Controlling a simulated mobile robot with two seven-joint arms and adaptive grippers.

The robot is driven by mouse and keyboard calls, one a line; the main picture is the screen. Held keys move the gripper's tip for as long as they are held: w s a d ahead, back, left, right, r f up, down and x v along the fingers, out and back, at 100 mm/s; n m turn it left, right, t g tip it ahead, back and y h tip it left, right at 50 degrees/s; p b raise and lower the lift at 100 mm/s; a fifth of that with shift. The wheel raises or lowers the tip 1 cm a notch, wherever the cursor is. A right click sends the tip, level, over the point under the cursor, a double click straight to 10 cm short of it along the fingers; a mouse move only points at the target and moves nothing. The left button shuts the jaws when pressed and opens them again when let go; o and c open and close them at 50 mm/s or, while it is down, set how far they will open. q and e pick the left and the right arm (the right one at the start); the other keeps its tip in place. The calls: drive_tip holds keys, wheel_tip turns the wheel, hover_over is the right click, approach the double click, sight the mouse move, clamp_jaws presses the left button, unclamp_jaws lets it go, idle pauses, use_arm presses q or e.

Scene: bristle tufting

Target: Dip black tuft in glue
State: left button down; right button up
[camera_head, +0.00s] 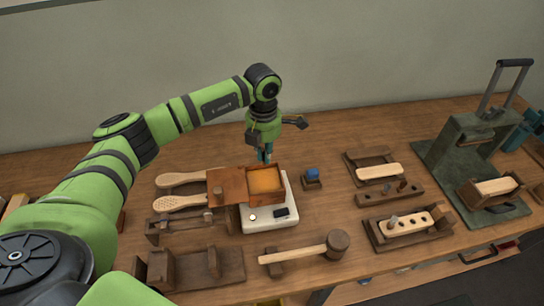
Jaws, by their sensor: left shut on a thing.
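My left gripper (264,157) points down just behind the box of glue, with its fingertips close to the box's far edge. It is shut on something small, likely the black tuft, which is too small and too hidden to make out. The glue is the amber-orange surface (266,180) inside an open square wooden box (265,197). My right gripper is not in view.
Perforated wooden brush bodies (180,203) lie left of the glue. A mallet (305,250) lies in front. Wooden trays (410,228) and a green press (470,150) stand at the right.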

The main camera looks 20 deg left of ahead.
sight(264, 159)
use_arm(q)
drive_tip(key=shift+a, duration=0.35)
drive_tip(key=shift+w+d+f, duration=0.1)
drive_tip(key=shift+d+f, duration=0.05)
drive_tip(key=shift+f, duration=0.3)
drive_tip(key=shift+d+f+b, duration=0.1)
drive_tip(key=shift+f+b, duration=0.6)
drive_tip(key=shift+f, duration=0.35)
wheel_tip(264, 159, down, 5)
drive_tip(key=b, duration=0.4)
drive_tip(key=shift+f, duration=0.15)
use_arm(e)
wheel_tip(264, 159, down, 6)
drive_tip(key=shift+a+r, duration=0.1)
use_arm(q)
drive_tip(key=shift+b, duration=0.4)
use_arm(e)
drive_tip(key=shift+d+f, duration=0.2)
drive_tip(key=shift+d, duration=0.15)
